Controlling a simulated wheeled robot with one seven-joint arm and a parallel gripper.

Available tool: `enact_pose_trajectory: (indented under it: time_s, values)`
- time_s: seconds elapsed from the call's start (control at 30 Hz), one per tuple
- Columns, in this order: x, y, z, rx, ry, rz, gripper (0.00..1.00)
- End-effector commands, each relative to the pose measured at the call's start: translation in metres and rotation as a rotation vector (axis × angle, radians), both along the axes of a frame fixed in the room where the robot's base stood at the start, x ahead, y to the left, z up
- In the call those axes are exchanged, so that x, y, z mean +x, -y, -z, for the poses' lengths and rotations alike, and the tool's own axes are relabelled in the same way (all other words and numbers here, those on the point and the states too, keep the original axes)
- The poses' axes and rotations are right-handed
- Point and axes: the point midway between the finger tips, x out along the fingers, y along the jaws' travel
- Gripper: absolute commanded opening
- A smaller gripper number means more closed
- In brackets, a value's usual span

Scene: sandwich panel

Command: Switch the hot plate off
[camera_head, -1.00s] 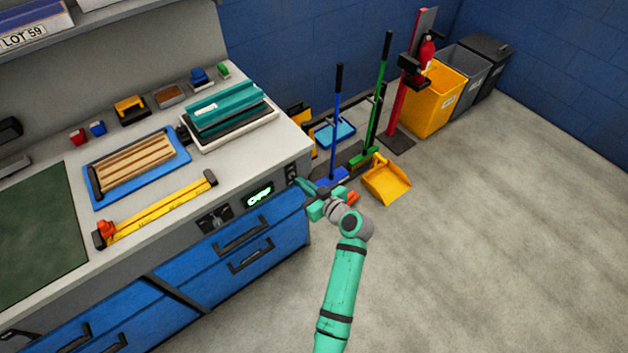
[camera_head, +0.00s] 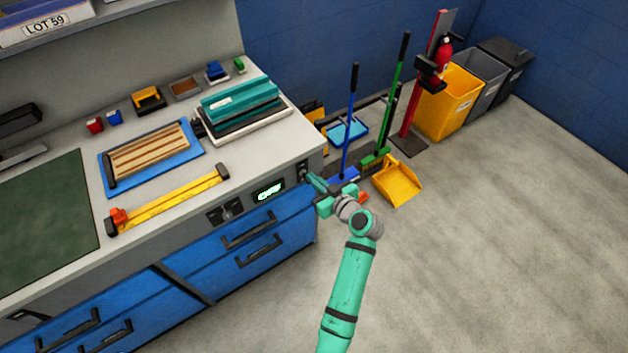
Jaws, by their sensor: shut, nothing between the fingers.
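The teal hot press (camera_head: 240,102), which I take to be the hot plate, sits on a white base at the right end of the bench. On the bench front below it is a small lit display (camera_head: 268,191); its glowing text is too blurred to read surely now. Right of the display, near the bench corner, is a dark switch (camera_head: 304,171). My teal gripper (camera_head: 313,181) is shut and empty, its tips close to the switch at its lower right. I cannot tell whether they touch it, or which way the switch is set.
A dark knob panel (camera_head: 225,211) is left of the display, above blue drawers (camera_head: 250,240). A yellow clamp (camera_head: 170,198) and a blue tray (camera_head: 195,158) lie on the bench. Brooms and a yellow dustpan (camera_head: 398,181) stand right of my gripper. The floor at right is clear.

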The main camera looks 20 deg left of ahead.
Motion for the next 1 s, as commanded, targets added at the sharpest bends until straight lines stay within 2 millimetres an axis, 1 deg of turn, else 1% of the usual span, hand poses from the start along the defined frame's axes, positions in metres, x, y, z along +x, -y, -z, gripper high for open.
enact_pose_trajectory:
  time_s: [0.17, 0.27, 0.4, 0.5, 0.7, 0.9, 1.0]
  values:
    - [0.0, 0.001, -0.005, 0.001, 0.002, 0.001, 0.0]
    - [-0.001, 0.002, -0.016, 0.0, 0.003, -0.001, 0.0]
    - [-0.004, 0.006, -0.042, 0.0, 0.006, -0.002, 0.0]
    - [-0.016, 0.025, -0.039, 0.001, -0.002, 0.001, 0.0]
    - [-0.038, 0.059, -0.041, 0.0, -0.001, 0.001, 0.0]
    - [-0.053, 0.081, -0.042, 0.0, 0.0, -0.001, 0.0]
    - [-0.057, 0.086, -0.042, 0.0, -0.001, -0.002, 0.0]
